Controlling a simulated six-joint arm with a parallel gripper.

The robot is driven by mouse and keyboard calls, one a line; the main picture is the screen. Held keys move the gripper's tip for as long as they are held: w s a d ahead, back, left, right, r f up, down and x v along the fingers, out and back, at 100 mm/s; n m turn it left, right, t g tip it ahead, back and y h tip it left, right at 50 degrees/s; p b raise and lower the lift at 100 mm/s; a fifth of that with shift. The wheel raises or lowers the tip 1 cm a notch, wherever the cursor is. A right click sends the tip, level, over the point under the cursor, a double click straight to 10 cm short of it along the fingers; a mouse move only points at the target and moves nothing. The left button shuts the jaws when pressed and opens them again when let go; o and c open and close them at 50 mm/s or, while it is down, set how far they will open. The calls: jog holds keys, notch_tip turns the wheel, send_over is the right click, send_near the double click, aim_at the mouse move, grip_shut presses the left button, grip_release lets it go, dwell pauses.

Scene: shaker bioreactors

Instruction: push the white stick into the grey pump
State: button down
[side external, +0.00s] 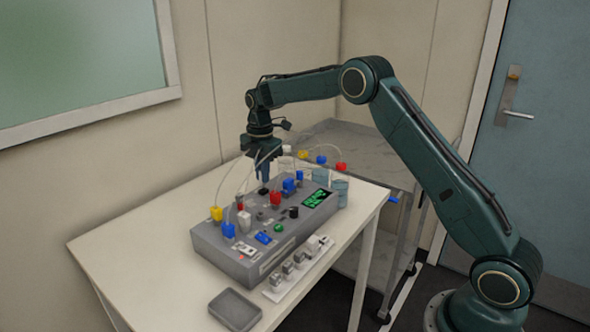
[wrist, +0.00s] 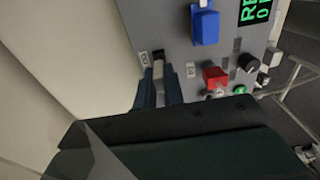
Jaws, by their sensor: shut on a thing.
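My gripper (side external: 264,176) points down over the back of the grey box (side external: 222,258). In the wrist view its two dark blue fingers (wrist: 160,78) stand close together over the box's top. They are shut on a small dark part (wrist: 158,60), whose shape is mostly hidden between them. I cannot make out a white stick for certain in either view. Nor can I tell which part is the grey pump.
Thin clear tubes arch over the box near my gripper, with yellow (side external: 216,214), blue and red caps. A lit green display (side external: 316,198) is on the box. A row of small pieces (side external: 300,266) and a grey tray (side external: 234,309) lie in front. The table's left side is clear.

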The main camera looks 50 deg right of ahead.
jog(key=shift+f, duration=0.95)
dwell(1.4)
jog(key=c, duration=1.4)
grip_release()
jog(key=shift+c, duration=0.2)
notch_tip(320, 180, up, 14)
